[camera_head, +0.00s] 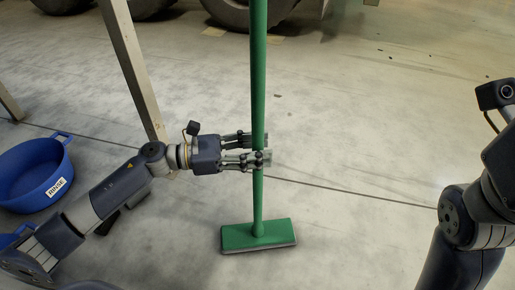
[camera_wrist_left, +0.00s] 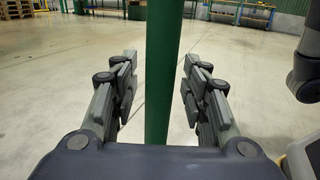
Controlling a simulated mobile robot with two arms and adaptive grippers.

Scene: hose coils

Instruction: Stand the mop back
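The green mop stands upright, its flat head (camera_head: 258,236) on the floor and its handle (camera_head: 258,85) rising out of the top of the head view. My left gripper (camera_head: 266,158) is at the handle's lower part, with its fingers reaching past it on both sides. In the left wrist view the handle (camera_wrist_left: 160,80) runs between the open fingers (camera_wrist_left: 161,62), with narrow gaps showing on both sides. The right arm comes in at the right edge of the head view; its gripper is out of frame.
A blue tub (camera_head: 35,178) with a white label stands on the floor at the left. A metal post (camera_head: 132,65) rises behind my left arm. Large wheels (camera_head: 240,12) are at the back. The floor right of the mop is clear.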

